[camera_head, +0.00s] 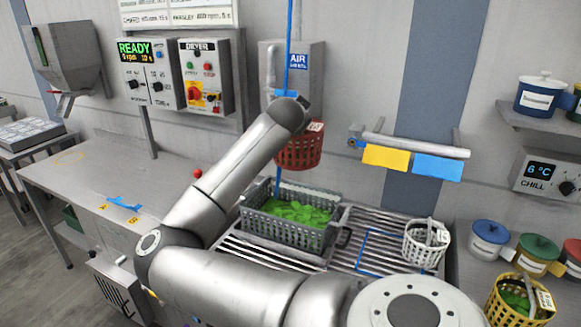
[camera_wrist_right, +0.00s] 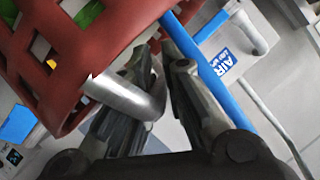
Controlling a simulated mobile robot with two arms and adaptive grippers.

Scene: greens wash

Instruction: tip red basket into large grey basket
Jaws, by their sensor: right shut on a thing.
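The red basket (camera_head: 298,152) hangs in the air above the large grey basket (camera_head: 283,233), near the wall and looking roughly upright in the head view. My right gripper is shut on its metal handle; in the right wrist view the jaws (camera_wrist_right: 160,75) close around that handle beside the red lattice wall (camera_wrist_right: 100,55). Some green shows inside the red basket in the wrist view. The large grey basket stands on the slatted rack with green leaves in it. In the head view my right wrist hides most of the gripper. My left gripper is not in view.
A blue hose (camera_head: 289,50) runs down from above, close by the right gripper and red basket. A white basket (camera_head: 426,243) stands on the rack to the right. A yellow basket (camera_head: 512,300) with greens and lidded pots stand farther right. A wall rail (camera_head: 415,146) carries yellow and blue cards.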

